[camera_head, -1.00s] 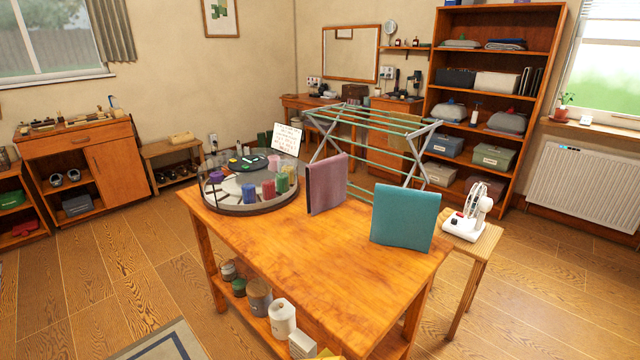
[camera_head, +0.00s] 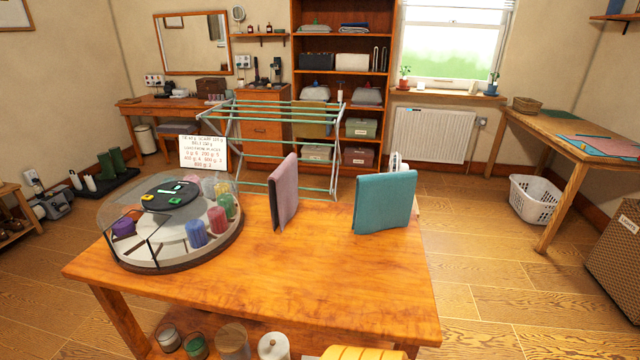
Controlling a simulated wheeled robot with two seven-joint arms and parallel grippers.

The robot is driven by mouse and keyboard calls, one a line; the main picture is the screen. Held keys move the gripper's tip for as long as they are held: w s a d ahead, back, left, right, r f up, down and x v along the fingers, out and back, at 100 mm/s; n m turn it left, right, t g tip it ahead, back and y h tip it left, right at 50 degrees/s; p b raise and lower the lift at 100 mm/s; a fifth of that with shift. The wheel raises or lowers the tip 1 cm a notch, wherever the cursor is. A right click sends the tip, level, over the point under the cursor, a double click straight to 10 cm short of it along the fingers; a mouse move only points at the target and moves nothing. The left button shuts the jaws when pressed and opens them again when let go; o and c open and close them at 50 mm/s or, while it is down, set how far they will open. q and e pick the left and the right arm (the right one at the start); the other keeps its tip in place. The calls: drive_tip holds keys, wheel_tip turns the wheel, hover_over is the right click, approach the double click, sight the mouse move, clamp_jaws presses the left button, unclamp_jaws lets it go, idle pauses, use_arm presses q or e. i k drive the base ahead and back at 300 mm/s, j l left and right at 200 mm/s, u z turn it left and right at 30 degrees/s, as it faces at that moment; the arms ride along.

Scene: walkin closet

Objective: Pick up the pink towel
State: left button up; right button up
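The pink towel (camera_head: 286,190) stands upright, folded, on the wooden table (camera_head: 300,280) near its back edge. It is seen nearly edge-on, with a dark face on its left side. A teal towel (camera_head: 384,202) stands upright to its right, with bare table between the two.
A round clear-walled carousel (camera_head: 125,245) with coloured items stands left of the pink towel. A green-barred drying rack (camera_head: 275,115) is behind the table. The table's front middle is clear. A white basket (camera_head: 536,198) stands on the floor at right.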

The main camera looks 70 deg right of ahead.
sight(283, 183)
drive_tip(key=i+j+z, duration=0.1)
drive_tip(key=z, duration=0.4)
drive_tip(key=i+j+z, duration=0.1)
drive_tip(key=z, duration=0.4)
drive_tip(key=j+z, duration=0.25)
drive_tip(key=z, duration=0.25)
drive_tip(key=i+j+z, duration=0.1)
drive_tip(key=z, duration=0.35)
drive_tip(key=j+z, duration=0.3)
drive_tip(key=z, duration=0.2)
